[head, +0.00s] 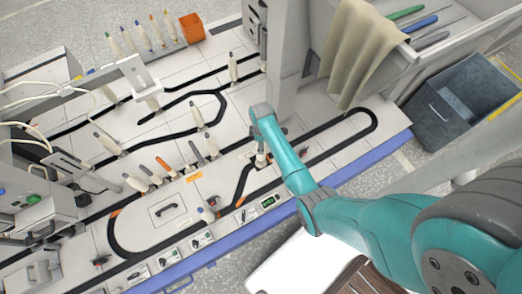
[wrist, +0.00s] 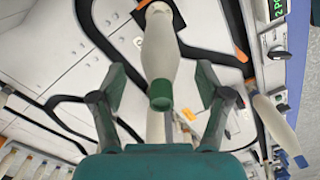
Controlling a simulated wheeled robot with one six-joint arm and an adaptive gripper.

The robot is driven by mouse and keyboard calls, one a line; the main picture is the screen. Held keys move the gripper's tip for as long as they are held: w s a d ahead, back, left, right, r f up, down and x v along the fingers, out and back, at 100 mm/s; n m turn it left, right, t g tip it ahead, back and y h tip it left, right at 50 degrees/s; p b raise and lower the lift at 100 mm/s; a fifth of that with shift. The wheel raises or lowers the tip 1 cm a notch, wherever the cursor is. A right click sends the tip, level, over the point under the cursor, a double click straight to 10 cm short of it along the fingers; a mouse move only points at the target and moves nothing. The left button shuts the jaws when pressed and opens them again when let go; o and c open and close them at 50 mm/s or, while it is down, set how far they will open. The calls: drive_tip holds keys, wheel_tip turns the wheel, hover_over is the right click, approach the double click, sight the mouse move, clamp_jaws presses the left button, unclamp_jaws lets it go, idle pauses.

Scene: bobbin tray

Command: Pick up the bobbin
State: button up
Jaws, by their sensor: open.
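In the wrist view, a cream bobbin with a green tip (wrist: 161,55) stands between the two fingers of my gripper (wrist: 160,82). The fingers are open, one on each side, with a visible gap to the bobbin. In the head view, a pale bobbin (head: 261,156) shows just beside my teal arm, over the black track. My fingers are mostly hidden behind the arm there. Another cream bobbin with a bluish tip (wrist: 277,128) shows at the right in the wrist view, outside my fingers.
Several other bobbins, including a grey one (head: 197,117), stand along the black track on the white tabletop. An orange box (head: 192,28) and a row of coloured-tip bobbins are at the back left. A hanging cloth (head: 352,50) and grey bin (head: 458,100) are to the right.

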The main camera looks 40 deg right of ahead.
drive_tip(key=shift+f, duration=0.55)
clamp_jaws()
